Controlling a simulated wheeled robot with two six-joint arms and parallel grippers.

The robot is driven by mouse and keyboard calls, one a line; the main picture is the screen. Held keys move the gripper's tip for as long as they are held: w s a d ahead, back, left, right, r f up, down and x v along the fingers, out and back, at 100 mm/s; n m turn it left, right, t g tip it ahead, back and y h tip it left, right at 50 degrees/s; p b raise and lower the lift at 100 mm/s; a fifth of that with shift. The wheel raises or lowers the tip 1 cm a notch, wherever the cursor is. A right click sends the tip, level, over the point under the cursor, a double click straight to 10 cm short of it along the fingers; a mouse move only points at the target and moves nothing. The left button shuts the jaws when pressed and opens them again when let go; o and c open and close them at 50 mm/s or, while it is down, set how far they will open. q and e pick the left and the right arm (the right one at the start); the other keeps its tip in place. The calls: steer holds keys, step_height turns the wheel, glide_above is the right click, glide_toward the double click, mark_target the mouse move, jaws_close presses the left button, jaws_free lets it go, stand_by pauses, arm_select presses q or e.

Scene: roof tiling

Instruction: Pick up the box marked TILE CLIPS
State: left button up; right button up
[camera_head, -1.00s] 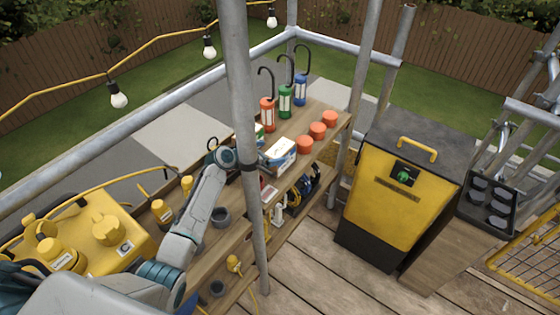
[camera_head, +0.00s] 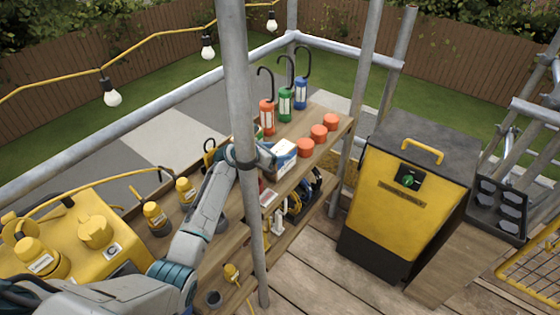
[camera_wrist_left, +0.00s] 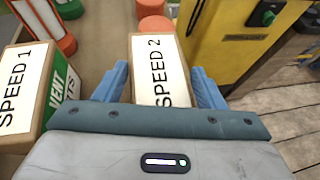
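My left gripper (camera_wrist_left: 160,80) reaches over the shelf top, with its blue fingers on either side of a box with a white top marked SPEED 2 (camera_wrist_left: 160,65). The fingers look open, very close to its sides; contact is unclear. This box also shows in the head view (camera_head: 284,153), beside my gripper (camera_head: 262,155), still on the shelf top. No TILE CLIPS lettering is readable on it. A second box, marked SPEED 1 (camera_wrist_left: 22,90) with VENT on its green side, stands to its left in the wrist view. My right gripper is not in view.
Red, green and blue hooked canisters (camera_head: 285,102) stand behind the boxes. Several orange round pieces (camera_head: 319,132) lie to the right. A scaffold pole (camera_head: 238,100) rises in front of my arm. A yellow-and-black cabinet (camera_head: 395,215) stands right of the wooden shelf unit.

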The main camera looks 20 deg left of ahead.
arm_select(q)
steer(key=c, duration=1.1)
steer(key=shift+r, duration=0.15)
